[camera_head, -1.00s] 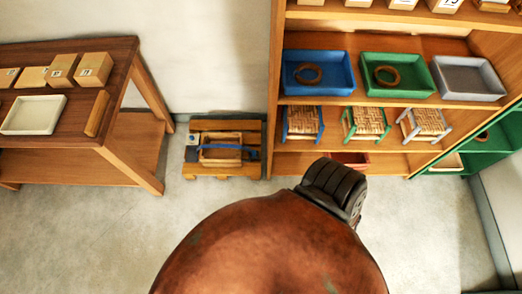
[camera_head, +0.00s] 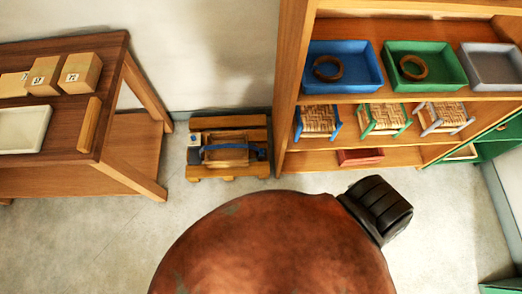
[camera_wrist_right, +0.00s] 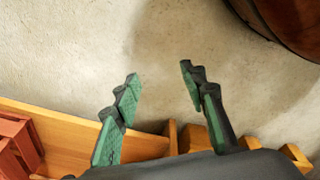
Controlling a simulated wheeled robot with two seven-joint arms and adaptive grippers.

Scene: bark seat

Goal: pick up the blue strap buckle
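A blue strap (camera_head: 226,147) lies across a small open wooden box on a low wooden pallet (camera_head: 228,121) on the floor, between the table and the shelf. A small dark piece shows at the strap's right end and a grey-blue piece at its left end; I cannot tell which is the buckle. My right gripper (camera_wrist_right: 159,73) is open and empty in the right wrist view, its two green-padded fingers apart above bare floor. The buckle cannot be made out in that view. My left gripper is not in view.
A wooden table (camera_head: 110,121) stands at left with small boxes and a white tray. The shelf (camera_head: 290,85) at right holds blue, green and grey trays, woven stools and a low red tray (camera_head: 360,157). Grey floor (camera_head: 115,222) is clear in front of the pallet.

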